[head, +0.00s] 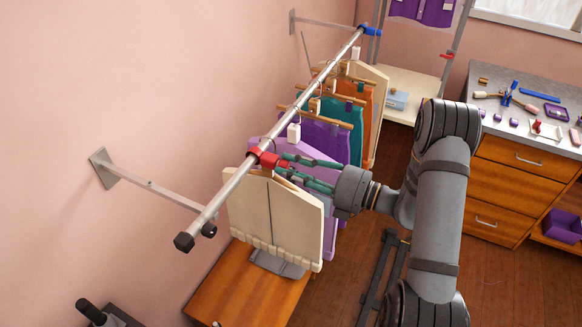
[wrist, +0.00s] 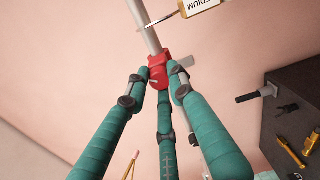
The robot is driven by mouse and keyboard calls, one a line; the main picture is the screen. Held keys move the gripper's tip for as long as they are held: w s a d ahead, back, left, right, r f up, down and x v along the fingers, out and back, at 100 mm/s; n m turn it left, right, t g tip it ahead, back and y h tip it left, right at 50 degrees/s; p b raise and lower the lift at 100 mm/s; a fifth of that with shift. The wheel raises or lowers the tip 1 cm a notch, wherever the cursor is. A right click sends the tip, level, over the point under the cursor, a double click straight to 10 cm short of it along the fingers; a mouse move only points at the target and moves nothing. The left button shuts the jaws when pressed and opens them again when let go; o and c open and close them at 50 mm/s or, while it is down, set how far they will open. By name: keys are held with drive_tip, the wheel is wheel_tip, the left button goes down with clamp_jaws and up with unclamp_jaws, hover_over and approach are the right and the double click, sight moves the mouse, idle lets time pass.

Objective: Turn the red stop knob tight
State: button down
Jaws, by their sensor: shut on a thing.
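The red stop knob (head: 266,158) belongs to a red collar on the metal hanging rail (head: 232,187), towards the rail's near end. It also shows in the wrist view (wrist: 158,70), with the rail passing through the collar. My gripper (head: 283,164) reaches in from the right with its teal fingers. In the wrist view the fingertips (wrist: 161,80) are closed around the lower part of the red piece, one on each side and one below. The exact contact on the knob is too small to make out in the head view.
Several garments hang from the rail: cream (head: 275,215), purple (head: 320,133), teal (head: 345,112) and orange (head: 362,95). White size tags (head: 293,132) sit between them. A wall bracket (head: 150,185) supports the near end. A blue stop (head: 371,31) is at the far end.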

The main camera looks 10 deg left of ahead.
drive_tip(key=c, duration=1.5)
unclamp_jaws()
drive_tip(key=v, duration=1.2)
